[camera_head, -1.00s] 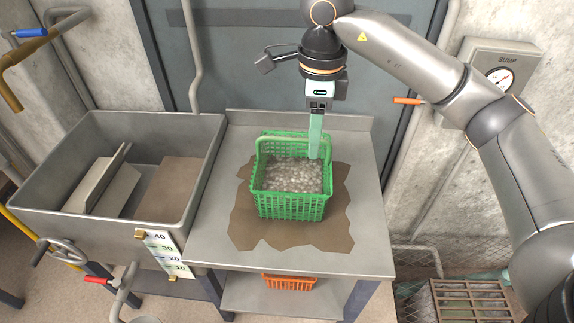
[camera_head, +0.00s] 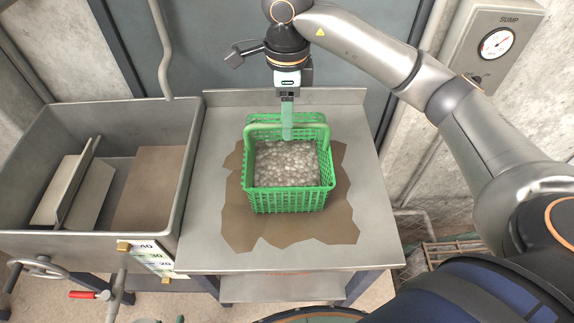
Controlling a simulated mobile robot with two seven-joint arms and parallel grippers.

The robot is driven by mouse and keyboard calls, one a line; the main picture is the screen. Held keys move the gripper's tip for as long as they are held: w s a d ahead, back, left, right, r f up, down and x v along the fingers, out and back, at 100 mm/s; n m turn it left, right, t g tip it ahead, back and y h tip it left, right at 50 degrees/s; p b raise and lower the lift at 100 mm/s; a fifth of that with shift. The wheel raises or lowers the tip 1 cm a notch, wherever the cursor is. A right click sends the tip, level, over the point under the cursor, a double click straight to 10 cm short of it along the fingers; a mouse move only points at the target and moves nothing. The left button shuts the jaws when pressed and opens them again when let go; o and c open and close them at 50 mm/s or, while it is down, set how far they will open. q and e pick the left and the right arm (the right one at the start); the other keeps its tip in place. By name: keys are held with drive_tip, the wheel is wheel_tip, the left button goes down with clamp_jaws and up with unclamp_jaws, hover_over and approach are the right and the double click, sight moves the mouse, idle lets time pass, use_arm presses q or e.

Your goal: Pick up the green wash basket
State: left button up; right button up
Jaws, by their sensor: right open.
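The green wash basket (camera_head: 290,200) stands upright on a brown patch on the metal table, full of grey pebbles. Its green handle (camera_head: 262,127) arches over the top of the basket. My right gripper (camera_head: 287,135) points down over the far part of the basket, its pale green fingers at the handle's height. The fingertips overlap the handle in the picture; whether they straddle or touch it I cannot tell. The right gripper is open. My left gripper is out of view.
A metal sink (camera_head: 150,108) with tilted plates inside adjoins the table on the left. The metal table (camera_head: 203,230) has bare room around the basket. A raised back edge (camera_head: 225,98) and a door lie behind. A sump gauge (camera_head: 496,43) hangs at the right.

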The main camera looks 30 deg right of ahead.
wheel_tip(320, 180, down, 6)
drive_tip(key=shift+r+p, duration=0.25)
drive_tip(key=shift+p, duration=0.1)
drive_tip(key=shift+c, duration=0.2)
clamp_jaws()
drive_tip(key=shift+r, duration=0.1)
idle(1.1)
